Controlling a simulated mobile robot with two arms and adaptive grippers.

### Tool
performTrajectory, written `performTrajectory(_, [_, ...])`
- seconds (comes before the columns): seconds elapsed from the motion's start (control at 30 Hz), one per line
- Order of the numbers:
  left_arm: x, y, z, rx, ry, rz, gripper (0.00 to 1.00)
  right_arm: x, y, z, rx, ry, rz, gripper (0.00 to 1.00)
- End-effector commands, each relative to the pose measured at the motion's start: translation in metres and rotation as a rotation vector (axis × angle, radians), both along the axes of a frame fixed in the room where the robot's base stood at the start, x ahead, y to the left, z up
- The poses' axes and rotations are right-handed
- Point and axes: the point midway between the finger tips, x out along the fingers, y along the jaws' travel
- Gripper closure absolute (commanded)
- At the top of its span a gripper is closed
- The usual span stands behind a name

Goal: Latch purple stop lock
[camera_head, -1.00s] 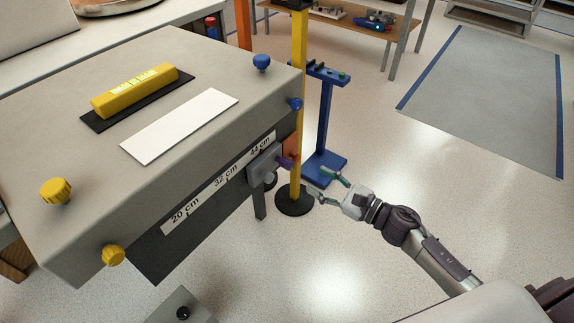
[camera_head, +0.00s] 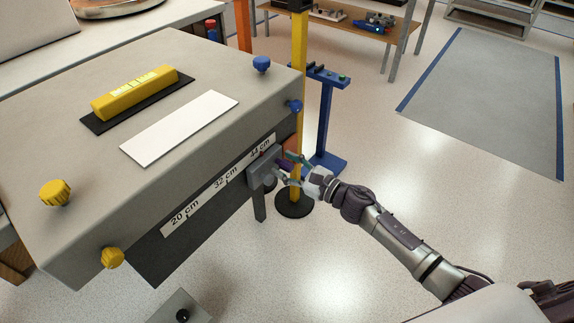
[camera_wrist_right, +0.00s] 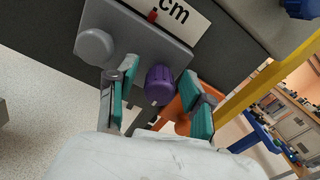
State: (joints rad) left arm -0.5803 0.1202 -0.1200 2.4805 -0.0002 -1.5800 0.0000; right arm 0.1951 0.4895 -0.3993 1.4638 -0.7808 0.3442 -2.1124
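The purple stop lock (camera_wrist_right: 159,85) is a ribbed purple knob on a grey stop block (camera_wrist_right: 140,35), which sits under the ruler strip near the 44 cm mark. In the head view the purple knob (camera_head: 284,164) is partly covered by my right gripper. My right gripper (camera_wrist_right: 160,100) is open, with one teal-padded finger on each side of the knob. Gaps show between the fingers and the knob. In the head view the right gripper (camera_head: 285,168) reaches the block (camera_head: 263,167) from the right. My left gripper is not in view.
A yellow post (camera_head: 299,100) on a round black base stands just behind my right gripper. A blue stand (camera_head: 325,120) is beyond it. An orange part (camera_wrist_right: 178,112) is close behind the knob. Open floor lies to the right.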

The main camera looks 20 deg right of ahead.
Motion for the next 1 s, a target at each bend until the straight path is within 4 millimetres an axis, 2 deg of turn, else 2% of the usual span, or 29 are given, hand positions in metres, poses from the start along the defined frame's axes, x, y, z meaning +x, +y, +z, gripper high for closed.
performTrajectory(0.03, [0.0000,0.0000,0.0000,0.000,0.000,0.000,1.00,-0.0002,-0.0001,0.0000,0.000,0.000,0.000,0.60])
performTrajectory(0.27, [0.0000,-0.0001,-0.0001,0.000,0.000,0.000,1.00,-0.0003,-0.0003,-0.0001,0.000,0.000,0.000,0.99])
performTrajectory(0.3, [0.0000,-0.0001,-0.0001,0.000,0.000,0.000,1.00,-0.0003,-0.0003,-0.0001,0.000,0.000,0.000,1.00])
performTrajectory(0.67, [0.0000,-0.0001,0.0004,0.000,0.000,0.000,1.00,-0.0002,-0.0006,0.0001,0.044,0.032,0.000,1.00])
performTrajectory(1.0, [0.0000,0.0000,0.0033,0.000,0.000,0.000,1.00,0.0003,-0.0012,0.0004,0.242,0.176,0.000,1.00])
